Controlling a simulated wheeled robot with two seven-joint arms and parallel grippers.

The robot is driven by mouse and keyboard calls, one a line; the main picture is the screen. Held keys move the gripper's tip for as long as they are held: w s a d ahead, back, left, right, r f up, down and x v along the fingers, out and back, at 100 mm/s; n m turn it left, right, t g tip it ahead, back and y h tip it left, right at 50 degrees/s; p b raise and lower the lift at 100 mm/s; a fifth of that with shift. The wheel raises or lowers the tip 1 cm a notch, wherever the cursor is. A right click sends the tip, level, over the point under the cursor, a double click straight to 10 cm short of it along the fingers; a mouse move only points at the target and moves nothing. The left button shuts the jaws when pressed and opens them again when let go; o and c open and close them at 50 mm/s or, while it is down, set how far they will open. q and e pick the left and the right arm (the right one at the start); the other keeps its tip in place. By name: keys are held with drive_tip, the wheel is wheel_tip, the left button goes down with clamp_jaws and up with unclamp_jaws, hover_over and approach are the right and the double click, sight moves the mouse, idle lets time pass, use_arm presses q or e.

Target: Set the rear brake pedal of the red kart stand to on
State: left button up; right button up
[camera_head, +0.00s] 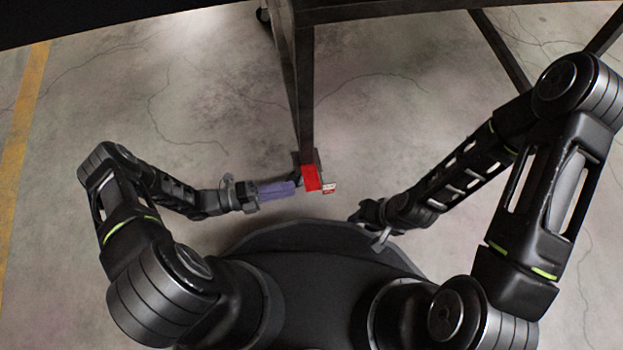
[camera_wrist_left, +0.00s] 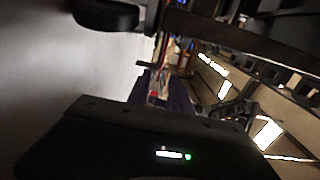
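The red brake pedal (camera_head: 312,178) sits low at the foot of the dark kart stand's upright (camera_head: 305,110), with a small white-and-red label (camera_head: 329,187) beside it. My left gripper (camera_head: 292,188) has purple fingers and points right, its tips close to the left side of the pedal. I cannot tell whether they touch it. In the left wrist view the two purple fingers (camera_wrist_left: 160,92) stand apart, with something small and red visible between them. My right gripper (camera_head: 362,216) is dark and lies right of and below the pedal, apart from it; its fingers are unclear.
The stand's dark top rail (camera_head: 400,12) crosses the upper edge, with a slanted leg (camera_head: 497,48) at right. A black caster (camera_head: 263,15) shows at the top, and a dark rounded part (camera_wrist_left: 105,13) in the wrist view. The concrete floor left of the upright is clear.

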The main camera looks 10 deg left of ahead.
sight(312, 185)
use_arm(q)
drive_tip(key=shift+b+x, duration=0.8)
drive_tip(key=shift+x, duration=3.15)
drive_tip(key=shift+c, duration=0.3)
clamp_jaws()
